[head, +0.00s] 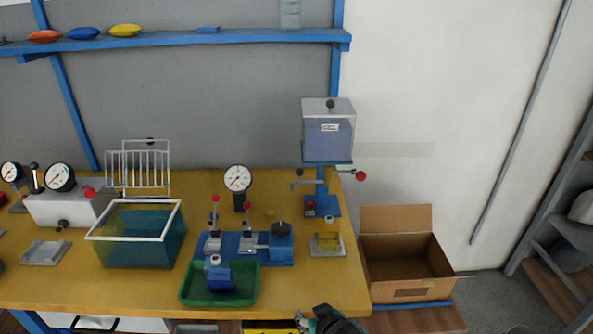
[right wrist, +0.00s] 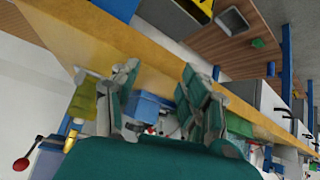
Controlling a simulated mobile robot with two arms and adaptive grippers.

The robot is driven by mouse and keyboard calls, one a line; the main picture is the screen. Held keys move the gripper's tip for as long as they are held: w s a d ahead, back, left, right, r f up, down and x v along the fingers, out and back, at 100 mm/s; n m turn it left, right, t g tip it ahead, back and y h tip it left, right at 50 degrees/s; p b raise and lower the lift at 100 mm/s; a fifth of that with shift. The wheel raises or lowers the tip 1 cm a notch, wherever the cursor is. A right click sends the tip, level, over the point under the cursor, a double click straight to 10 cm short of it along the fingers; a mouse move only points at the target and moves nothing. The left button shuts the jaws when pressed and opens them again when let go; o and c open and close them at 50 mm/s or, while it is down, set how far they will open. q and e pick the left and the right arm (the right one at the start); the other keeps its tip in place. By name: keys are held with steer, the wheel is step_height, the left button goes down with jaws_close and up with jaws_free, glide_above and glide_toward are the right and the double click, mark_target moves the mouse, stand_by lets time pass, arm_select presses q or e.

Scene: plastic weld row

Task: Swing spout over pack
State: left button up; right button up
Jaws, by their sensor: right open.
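The dispenser is a grey box (head: 328,130) on a blue post at the right end of the bench. A thin grey arm that looks like the spout (head: 303,183) sticks out to the left below the box. A lever with a red knob (head: 361,176) sticks out to the right; a red knob also shows in the right wrist view (right wrist: 20,164). The yellow pack (head: 327,236) sits on a grey plate below the dispenser. My right gripper (right wrist: 160,92) is open and empty; in the head view it is at the bottom edge, in front of the bench. My left gripper is not in view.
A green tray (head: 190,296) with a blue part stands left of the pack, before a blue fixture (head: 282,262) with red-knobbed clamps. A teal tank (head: 135,250) and gauges are further left. An open cardboard box (head: 405,292) stands right of the bench.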

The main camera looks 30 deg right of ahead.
mark_target(300, 174)
steer(key=w+d+r+t, duration=0.1)
steer(key=w+r, duration=0.1)
steer(key=w+d+r+m+t+h, duration=0.1)
steer(key=w+d+r, duration=0.1)
steer(key=w+r, duration=0.1)
steer(key=w+d+r+m+t+h, duration=0.1)
steer(key=w+d+r, duration=0.1)
steer(key=shift+w+d+r+t, duration=0.15)
steer(key=shift+t, duration=0.25)
steer(key=w+d+r+m+t+h, duration=0.1)
steer(key=w+d+r+t, duration=0.15)
steer(key=r, duration=0.25)
steer(key=w+d+r+m+t+h, duration=0.1)
steer(key=w+d+r+t, duration=0.1)
steer(key=w+r, duration=0.25)
steer(key=x, duration=0.5)
steer(key=p+x, duration=0.1)
steer(key=x, duration=0.4)
steer(key=p+x, duration=0.1)
steer(key=x, duration=0.5)
steer(key=shift+a+r, duration=0.2)
steer(key=shift+r, duration=0.15)
jaws_close()
